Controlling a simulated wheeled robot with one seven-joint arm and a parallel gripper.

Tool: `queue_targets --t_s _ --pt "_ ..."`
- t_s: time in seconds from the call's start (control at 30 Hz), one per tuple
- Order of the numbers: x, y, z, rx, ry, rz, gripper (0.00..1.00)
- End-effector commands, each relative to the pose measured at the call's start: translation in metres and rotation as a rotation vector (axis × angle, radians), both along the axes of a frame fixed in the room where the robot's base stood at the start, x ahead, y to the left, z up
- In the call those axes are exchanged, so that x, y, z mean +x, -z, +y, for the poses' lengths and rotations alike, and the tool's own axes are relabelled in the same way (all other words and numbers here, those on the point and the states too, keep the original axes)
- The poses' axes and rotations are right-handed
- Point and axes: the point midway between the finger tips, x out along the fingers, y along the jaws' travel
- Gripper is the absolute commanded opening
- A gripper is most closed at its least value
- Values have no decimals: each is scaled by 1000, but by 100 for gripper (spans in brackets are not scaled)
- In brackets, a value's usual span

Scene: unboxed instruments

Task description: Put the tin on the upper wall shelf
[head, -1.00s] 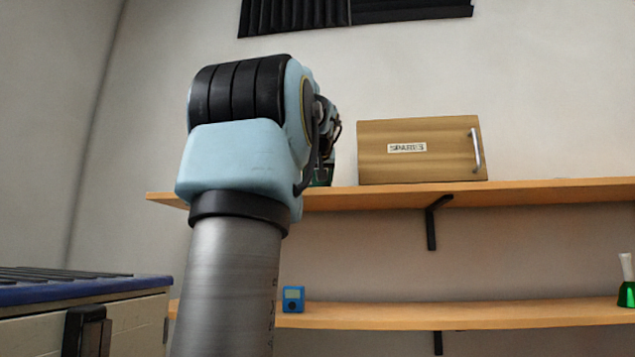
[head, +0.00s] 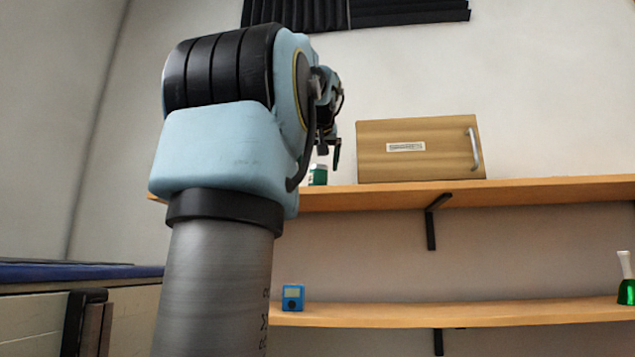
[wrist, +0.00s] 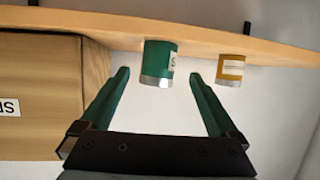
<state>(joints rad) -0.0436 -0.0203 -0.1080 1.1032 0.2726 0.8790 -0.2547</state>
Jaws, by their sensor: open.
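A green tin (wrist: 158,63) with a silver end and a pale label stands on the upper wall shelf (head: 400,194). In the head view the tin (head: 318,175) shows partly, just left of the wooden box. My gripper (wrist: 158,76) is open, with one green finger on each side of the tin's line and the tin beyond the fingertips, apart from them. In the head view my gripper (head: 330,150) is partly hidden behind my arm, above the shelf edge.
A wooden box (head: 415,150) with a handle sits on the upper shelf, close beside my gripper. A yellow-and-silver tin (wrist: 230,69) stands on the other side. The lower shelf (head: 450,314) bears a blue device (head: 293,298) and a green flask (head: 626,285).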

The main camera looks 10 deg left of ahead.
Motion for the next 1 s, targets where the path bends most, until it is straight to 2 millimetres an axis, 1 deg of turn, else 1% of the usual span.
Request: queue_targets --t_s 0.03,0.1,0.2,0.33,0.47,1.0 --pt "-10 -2 -2 0 1 -3 96" --pt "-21 -6 -4 0 1 -2 96" --pt "-33 -12 -6 0 1 -1 96" --pt "-42 -15 -7 0 0 0 96" --pt "-45 -17 -7 0 0 1 96" --pt "-44 -17 -7 0 0 1 96"
